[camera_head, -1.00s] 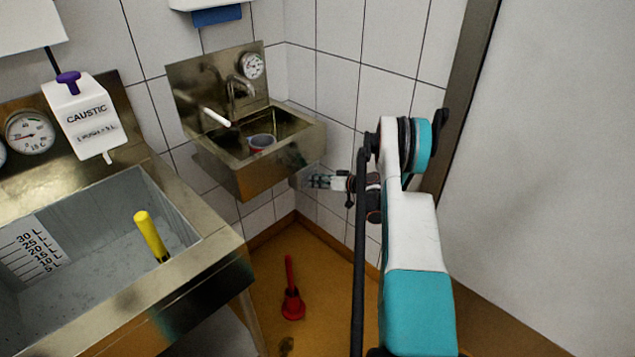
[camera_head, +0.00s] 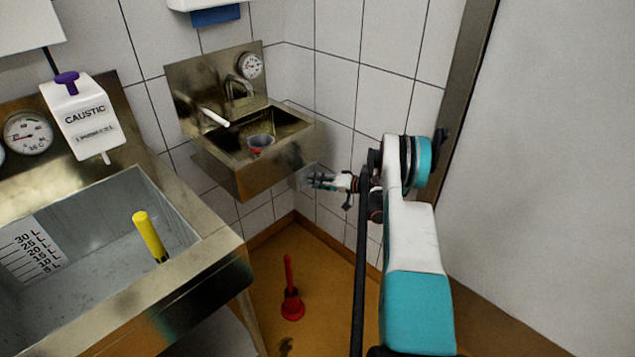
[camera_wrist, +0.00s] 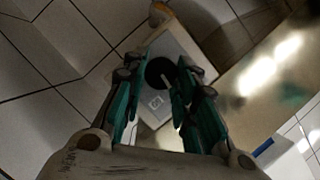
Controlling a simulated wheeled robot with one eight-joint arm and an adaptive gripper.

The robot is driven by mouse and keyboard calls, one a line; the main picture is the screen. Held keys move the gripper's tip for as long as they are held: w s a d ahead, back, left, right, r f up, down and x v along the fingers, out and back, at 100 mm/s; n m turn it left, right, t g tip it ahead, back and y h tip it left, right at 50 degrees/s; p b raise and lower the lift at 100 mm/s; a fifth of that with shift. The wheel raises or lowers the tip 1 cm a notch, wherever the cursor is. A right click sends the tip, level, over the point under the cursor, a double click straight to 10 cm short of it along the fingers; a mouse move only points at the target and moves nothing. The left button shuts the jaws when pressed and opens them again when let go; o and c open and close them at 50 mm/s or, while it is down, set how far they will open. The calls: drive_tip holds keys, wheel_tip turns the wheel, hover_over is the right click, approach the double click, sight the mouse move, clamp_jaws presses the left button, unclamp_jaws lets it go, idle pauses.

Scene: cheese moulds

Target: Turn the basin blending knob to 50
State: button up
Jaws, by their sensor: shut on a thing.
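The blending knob (camera_wrist: 159,72) is a dark round knob with a pale pointer line, on a light plate (camera_wrist: 176,46) in the wrist view. Its scale is too small and blurred to read. My gripper (camera_wrist: 162,70) has its teal fingers on both sides of the knob and is shut on it. In the head view my gripper (camera_head: 314,180) is at the right underside of the small steel hand basin (camera_head: 240,180); the knob itself cannot be made out there.
The basin has a tap (camera_head: 238,88), a gauge (camera_head: 249,66) and a small cup (camera_head: 260,144) in it. A large sink (camera_head: 95,230) with a yellow-handled tool (camera_head: 150,236) stands at left. A red plunger (camera_head: 291,302) stands on the floor. A pale panel (camera_head: 540,180) is close at right.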

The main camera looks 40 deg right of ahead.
drive_tip(key=o, duration=1)
drive_tip(key=shift+o, duration=0.2)
drive_tip(key=v, duration=1.2)
drive_tip(key=shift+o, duration=0.2)
